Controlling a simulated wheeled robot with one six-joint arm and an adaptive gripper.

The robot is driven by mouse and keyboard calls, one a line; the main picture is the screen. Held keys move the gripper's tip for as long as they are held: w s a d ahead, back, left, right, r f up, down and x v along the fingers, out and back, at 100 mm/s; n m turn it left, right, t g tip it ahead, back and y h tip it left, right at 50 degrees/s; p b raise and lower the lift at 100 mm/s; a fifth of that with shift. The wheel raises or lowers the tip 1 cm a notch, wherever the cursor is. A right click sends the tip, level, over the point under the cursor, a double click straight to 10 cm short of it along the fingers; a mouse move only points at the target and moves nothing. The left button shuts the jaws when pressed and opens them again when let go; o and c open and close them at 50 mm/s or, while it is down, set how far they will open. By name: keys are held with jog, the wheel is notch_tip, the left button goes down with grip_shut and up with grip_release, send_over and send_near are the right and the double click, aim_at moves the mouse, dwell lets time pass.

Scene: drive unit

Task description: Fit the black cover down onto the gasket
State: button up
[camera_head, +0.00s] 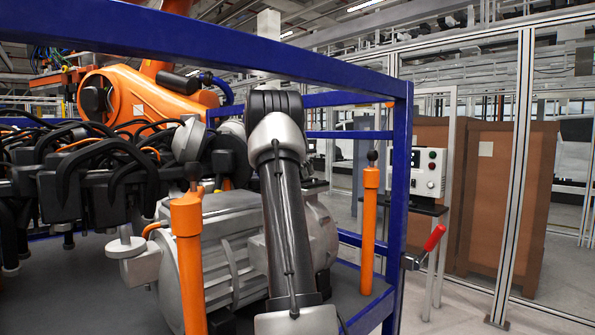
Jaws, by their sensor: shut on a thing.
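The drive unit (228,262) is a silver-grey ribbed housing low in the middle, partly behind my grey arm. My arm rises from the bottom centre to a black and grey joint in front of the unit. Grey rounded parts just left of that joint look like my wrist, but I cannot be sure. I cannot make out my gripper's fingers; the arm and dark parts hide that area. I cannot pick out the black cover or the gasket.
A blue frame (397,190) surrounds the unit. Orange posts (188,262) with dark knobs stand beside it, another (369,215) to the right. Black hoses (85,165) crowd the left. A red-handled clamp (434,238) sits at the frame's right corner. An orange robot (140,100) stands behind.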

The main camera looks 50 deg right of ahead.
jog(key=o, duration=1.4)
jog(key=shift+c, duration=0.2)
jog(key=v, duration=1.2)
